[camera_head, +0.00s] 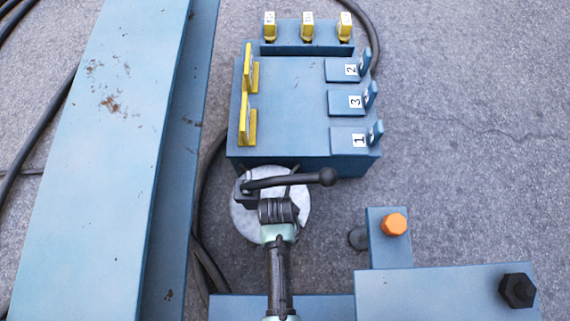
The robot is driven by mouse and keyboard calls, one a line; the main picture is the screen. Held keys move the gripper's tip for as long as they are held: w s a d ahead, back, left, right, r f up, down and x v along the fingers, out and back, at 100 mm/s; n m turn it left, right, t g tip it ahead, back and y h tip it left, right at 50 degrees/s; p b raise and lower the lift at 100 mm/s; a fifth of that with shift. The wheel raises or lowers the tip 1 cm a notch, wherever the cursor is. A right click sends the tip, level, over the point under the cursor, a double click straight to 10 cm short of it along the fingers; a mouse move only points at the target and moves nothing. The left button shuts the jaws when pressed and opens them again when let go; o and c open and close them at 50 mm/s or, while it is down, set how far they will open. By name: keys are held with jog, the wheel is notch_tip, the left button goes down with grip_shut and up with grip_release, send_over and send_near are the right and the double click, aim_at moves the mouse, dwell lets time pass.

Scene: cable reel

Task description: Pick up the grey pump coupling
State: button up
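A pale grey round disc (243,221) lies below the blue box, partly covered by dark parts; I cannot tell for sure whether it is the grey pump coupling. My arm (279,280) appears to come up from the bottom edge, with dark and pale green sections. Its end, at a dark ridged part (278,210), is over the disc. The fingers of my gripper cannot be made out there, and neither can contact with the disc.
A blue box (290,105) carries yellow clips (248,117) and blue numbered tabs (352,101). A long blue beam (95,160) fills the left. Dark cables lie on the floor.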

grip_shut()
dwell(0.4)
notch_tip(320, 180, up, 23)
jog(key=p, duration=1.6)
